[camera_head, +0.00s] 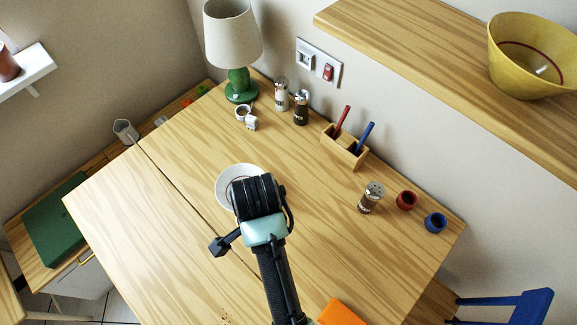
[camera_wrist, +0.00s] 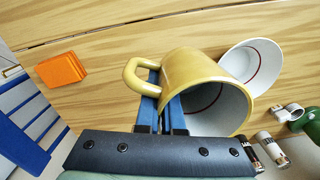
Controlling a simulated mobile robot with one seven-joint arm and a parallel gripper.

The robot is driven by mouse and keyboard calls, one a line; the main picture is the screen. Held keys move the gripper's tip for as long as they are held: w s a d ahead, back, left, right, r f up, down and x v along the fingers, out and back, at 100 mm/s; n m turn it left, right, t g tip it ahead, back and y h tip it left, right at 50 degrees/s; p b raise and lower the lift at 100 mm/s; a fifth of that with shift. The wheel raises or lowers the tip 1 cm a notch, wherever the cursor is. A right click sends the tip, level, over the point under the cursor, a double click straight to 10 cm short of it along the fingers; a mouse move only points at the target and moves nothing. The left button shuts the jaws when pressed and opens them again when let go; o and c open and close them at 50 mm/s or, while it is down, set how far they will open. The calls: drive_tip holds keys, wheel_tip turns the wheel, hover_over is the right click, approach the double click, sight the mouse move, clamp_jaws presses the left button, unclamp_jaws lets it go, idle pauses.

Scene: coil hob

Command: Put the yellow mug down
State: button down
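The yellow mug (camera_wrist: 191,76) is in the wrist view, with its handle to the left and its pale inside facing the lower right. My gripper (camera_wrist: 160,100) has its two blue fingers close together at the mug, beside the handle, and appears shut on it. The mug hides the fingertips, so the exact contact is not visible. In the head view my gripper (camera_head: 258,198) is over the middle of the wooden table (camera_head: 150,215), and the mug is hidden behind my arm. I cannot tell the mug's height above the table.
A white bowl (camera_head: 229,180) with a red ring is right beside the gripper; it also shows in the wrist view (camera_wrist: 262,62). An orange block (camera_head: 342,312) lies at the near edge. A lamp (camera_head: 238,85), shakers, a pen holder and small cups line the wall side. The table's left part is clear.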

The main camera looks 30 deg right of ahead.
drive_tip(key=d+f+m, duration=0.1)
drive_tip(key=f+m, duration=0.2)
drive_tip(key=s+d+f+m, duration=0.1)
drive_tip(key=f+m, duration=0.3)
drive_tip(key=s+d+f+m+b, duration=0.1)
drive_tip(key=f+m, duration=0.3)
drive_tip(key=shift+s+d, duration=0.1)
drive_tip(key=shift+s, duration=0.05)
drive_tip(key=shift+f, duration=0.1)
drive_tip(key=shift+f, duration=0.1)
drive_tip(key=c, duration=1)
unclamp_jaws()
drive_tip(key=shift+c, duration=0.2)
